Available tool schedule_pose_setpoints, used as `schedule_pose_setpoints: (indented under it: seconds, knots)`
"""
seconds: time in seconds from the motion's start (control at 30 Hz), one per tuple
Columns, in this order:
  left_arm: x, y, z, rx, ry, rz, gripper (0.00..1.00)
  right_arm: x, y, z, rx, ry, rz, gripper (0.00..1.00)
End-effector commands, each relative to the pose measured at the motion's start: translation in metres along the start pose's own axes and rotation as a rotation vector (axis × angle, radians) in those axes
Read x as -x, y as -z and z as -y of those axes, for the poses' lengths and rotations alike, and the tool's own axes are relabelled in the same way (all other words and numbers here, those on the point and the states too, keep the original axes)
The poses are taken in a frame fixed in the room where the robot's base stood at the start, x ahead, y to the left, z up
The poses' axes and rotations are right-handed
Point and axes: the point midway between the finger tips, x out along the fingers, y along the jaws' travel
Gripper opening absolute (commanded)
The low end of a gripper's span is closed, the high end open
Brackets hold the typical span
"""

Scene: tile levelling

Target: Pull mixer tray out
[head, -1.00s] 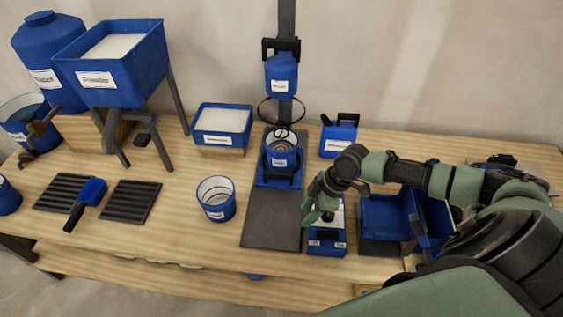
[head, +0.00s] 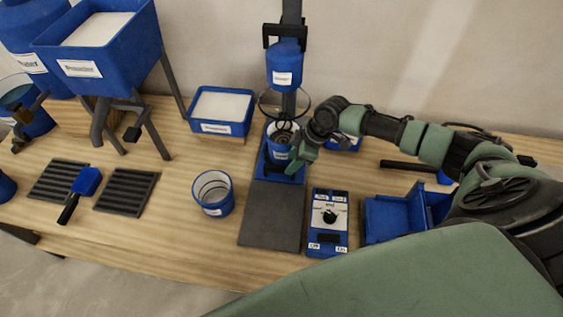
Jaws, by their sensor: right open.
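The mixer (head: 283,66) stands at the back middle on a dark upright post, its blue head raised over a whisk. The blue mixer tray (head: 274,169) lies at the post's foot, at the back end of a dark flat plate (head: 271,218). A blue labelled cup (head: 277,149) stands on the tray under the whisk. My right gripper (head: 293,168) is open at the right side of the tray and cup, pointing down to the left. I cannot tell whether it touches the tray. My left gripper is not in view.
An empty blue cup (head: 213,194) stands left of the plate. A white-filled container (head: 221,111) is behind it. The plate's front part is clear.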

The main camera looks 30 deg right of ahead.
Motion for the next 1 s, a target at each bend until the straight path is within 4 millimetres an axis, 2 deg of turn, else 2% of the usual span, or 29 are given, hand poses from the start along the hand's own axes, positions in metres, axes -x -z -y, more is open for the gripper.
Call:
schedule_pose_setpoints:
  seconds: [0.03, 0.13, 0.33, 0.67, 0.7, 0.83, 0.87, 1.0]
  knots:
    - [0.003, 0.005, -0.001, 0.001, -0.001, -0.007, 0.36, -0.003, 0.012, 0.001, 0.001, 0.002, -0.003, 0.42]
    - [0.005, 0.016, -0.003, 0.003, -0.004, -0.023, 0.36, -0.01, 0.026, 0.0, 0.0, 0.001, -0.001, 0.42]
    - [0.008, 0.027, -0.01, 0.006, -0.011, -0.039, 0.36, -0.034, 0.021, 0.0, -0.003, 0.001, 0.002, 0.42]
    - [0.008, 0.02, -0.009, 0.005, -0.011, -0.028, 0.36, -0.039, 0.02, 0.0, -0.001, 0.0, 0.002, 0.42]
    - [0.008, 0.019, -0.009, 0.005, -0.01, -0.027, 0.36, -0.039, 0.02, 0.0, -0.001, 0.0, 0.002, 0.39]
    - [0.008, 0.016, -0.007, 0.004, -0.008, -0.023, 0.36, -0.039, 0.02, 0.0, -0.001, 0.0, 0.002, 0.03]
    - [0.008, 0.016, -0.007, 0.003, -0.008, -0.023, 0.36, -0.039, 0.02, 0.0, -0.001, 0.0, 0.002, 0.0]
    - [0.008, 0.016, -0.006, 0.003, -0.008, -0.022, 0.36, -0.039, 0.02, 0.0, -0.002, 0.0, 0.002, 0.0]
